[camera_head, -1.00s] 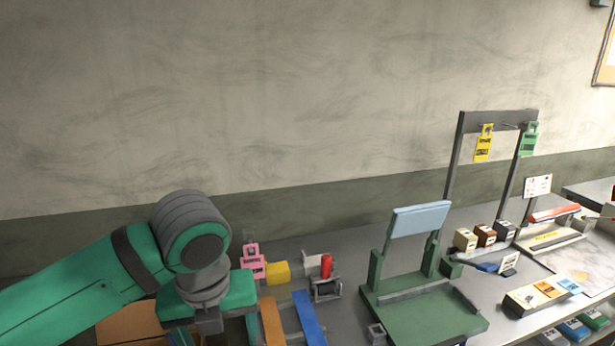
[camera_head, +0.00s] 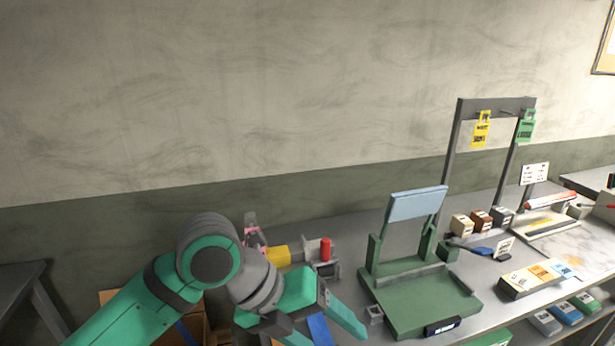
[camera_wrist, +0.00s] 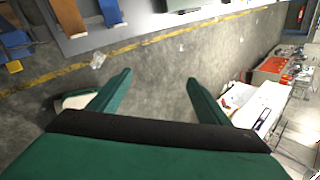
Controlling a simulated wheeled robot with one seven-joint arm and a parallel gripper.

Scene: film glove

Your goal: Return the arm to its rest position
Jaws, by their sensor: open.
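My arm is green with grey joints and shows at the lower left in the head view. My gripper (camera_head: 318,335) is over the left part of the grey bench, in front of the blue strip (camera_head: 319,328). In the wrist view my gripper (camera_wrist: 158,88) has its two green fingers wide apart, with only the grey floor between them. It holds nothing. The wrist camera looks out over the floor, with the bench edge at the top left.
A green stand (camera_head: 425,300) with a pale blue panel is right of my gripper. A red cylinder (camera_head: 325,249), a yellow block (camera_head: 279,256) and a pink tag (camera_head: 253,237) are behind it. A grey frame (camera_head: 497,104) holds yellow and green tags. Open floor shows in the wrist view.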

